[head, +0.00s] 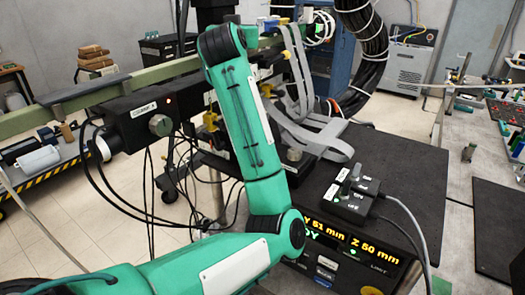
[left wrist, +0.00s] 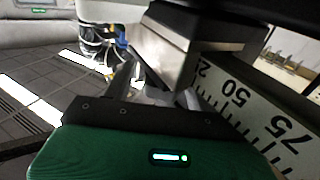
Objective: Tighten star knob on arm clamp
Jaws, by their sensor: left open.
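My left arm crosses the middle of the head view and rises to a joint at the top; its gripper is hidden there. In the left wrist view my left gripper (left wrist: 165,97) is open, its grey fingers partly hidden below a metal-faced dark block (left wrist: 165,50). I cannot tell whether they touch it. In the head view, a black box (head: 133,117) on the pale green rail carries a round silver knob (head: 160,125). A yellow knob (head: 210,121) sits right of it, beside my arm. I cannot tell which is the clamp's star knob. My right gripper is not in view.
A scale bar (left wrist: 250,115) marked 25, 50, 75 runs close right of the left gripper. The green rail (head: 165,70) and hanging cables lie behind my arm. Grey straps (head: 300,90) and a control box (head: 352,197) stand right. The dark tabletop (head: 400,170) has free room.

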